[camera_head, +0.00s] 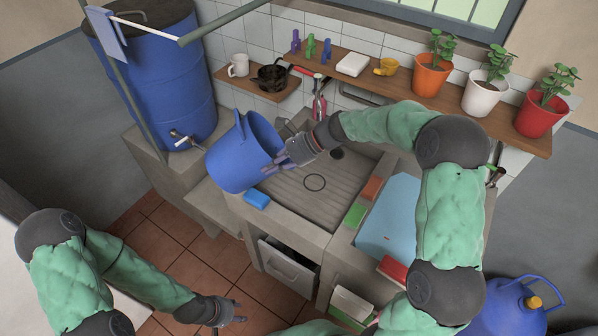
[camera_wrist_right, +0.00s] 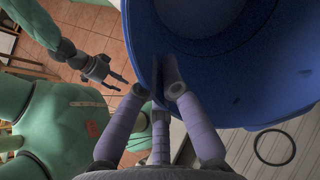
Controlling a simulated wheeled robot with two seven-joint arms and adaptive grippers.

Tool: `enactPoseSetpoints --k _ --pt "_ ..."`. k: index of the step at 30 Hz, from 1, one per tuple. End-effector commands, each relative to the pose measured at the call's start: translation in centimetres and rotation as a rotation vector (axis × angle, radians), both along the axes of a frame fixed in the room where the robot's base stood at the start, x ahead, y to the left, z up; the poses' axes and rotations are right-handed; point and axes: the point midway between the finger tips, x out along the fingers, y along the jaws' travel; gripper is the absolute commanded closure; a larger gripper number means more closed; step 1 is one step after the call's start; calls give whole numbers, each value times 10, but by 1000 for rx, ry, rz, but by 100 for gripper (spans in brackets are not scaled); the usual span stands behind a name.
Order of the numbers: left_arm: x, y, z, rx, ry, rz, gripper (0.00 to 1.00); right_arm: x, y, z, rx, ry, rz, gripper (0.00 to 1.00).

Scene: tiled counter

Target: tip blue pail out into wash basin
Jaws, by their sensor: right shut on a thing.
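The blue pail (camera_head: 232,160) is held at the left side of the wash basin (camera_head: 290,195), tilted with its mouth toward the upper right. My right gripper (camera_head: 284,160) is shut on the pail's wall at the rim. In the right wrist view the fingers (camera_wrist_right: 163,95) pinch the wall of the pail (camera_wrist_right: 235,85). The pail's contents cannot be made out. The basin has a ribbed grey floor with a dark ring lying on it. My left gripper (camera_head: 238,312) is low over the floor, empty, with its fingers apart.
A blue sponge (camera_head: 257,198) lies on the basin's front edge. A blue barrel (camera_head: 165,75) with a tap stands at the left. Above the basin, a shelf (camera_head: 400,83) holds potted plants. A light-blue board (camera_head: 388,220) and small blocks lie at right.

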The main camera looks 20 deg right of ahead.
Motion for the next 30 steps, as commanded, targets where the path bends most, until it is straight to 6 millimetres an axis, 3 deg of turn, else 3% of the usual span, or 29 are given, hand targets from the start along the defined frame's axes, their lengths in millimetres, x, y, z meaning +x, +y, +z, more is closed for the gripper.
enactPoseSetpoints --k 1,11,30 --pt "0 0 11 0 0 0 60 1 3 9 -26 5 -5 100" --pt "0 0 8 0 1 0 60 1 2 5 -30 9 -9 100" --pt "0 0 55 0 0 0 60 1 2 54 -28 9 -9 100"
